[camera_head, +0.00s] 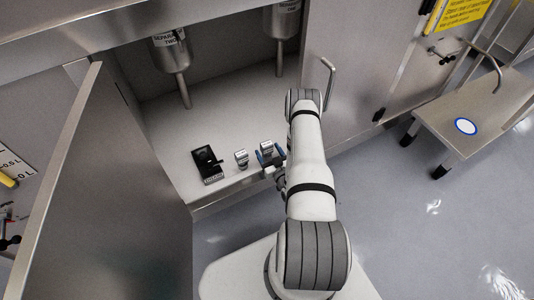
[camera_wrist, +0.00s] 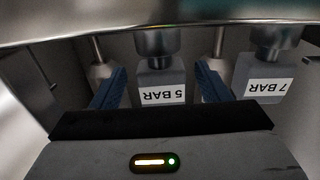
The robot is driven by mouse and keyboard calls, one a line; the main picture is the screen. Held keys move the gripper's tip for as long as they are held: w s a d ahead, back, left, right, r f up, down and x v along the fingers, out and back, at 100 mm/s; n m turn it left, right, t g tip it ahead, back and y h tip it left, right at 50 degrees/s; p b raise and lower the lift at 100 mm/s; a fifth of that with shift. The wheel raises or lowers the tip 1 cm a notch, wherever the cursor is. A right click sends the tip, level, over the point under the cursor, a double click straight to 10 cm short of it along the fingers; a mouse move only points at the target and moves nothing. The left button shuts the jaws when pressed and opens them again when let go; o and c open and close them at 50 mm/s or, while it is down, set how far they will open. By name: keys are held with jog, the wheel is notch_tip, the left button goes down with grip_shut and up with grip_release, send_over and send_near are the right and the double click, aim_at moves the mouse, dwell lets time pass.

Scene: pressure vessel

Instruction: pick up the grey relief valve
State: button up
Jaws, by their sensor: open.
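Two grey relief valves stand upright on the cabinet shelf. In the wrist view one is labelled 5 BAR (camera_wrist: 160,78) and the other, to its right, 7 BAR (camera_wrist: 262,75); the labels appear upside down. In the head view they are small grey-silver shapes, one on the right (camera_head: 266,147) and one on the left (camera_head: 241,158). My gripper (camera_wrist: 160,70) is open, with blue fingers on both sides of the 5 BAR valve. Gaps show beside the valve. In the head view my gripper (camera_head: 271,156) is at the right valve, partly hidden by my arm.
A black device (camera_head: 207,165) sits left of the valves on the shelf (camera_head: 215,122). Vessels with outlet pipes (camera_head: 183,90) hang above. An open cabinet door (camera_head: 105,190) stands at left. A metal bench (camera_head: 478,110) is at right.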

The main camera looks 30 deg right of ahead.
jog(key=w+b, duration=0.1)
jog(key=w, duration=0.2)
jog(key=shift+w, duration=0.3)
jog(key=shift+c, duration=0.6)
jog(key=c, duration=1.2)
jog(key=shift+c, duration=0.2)
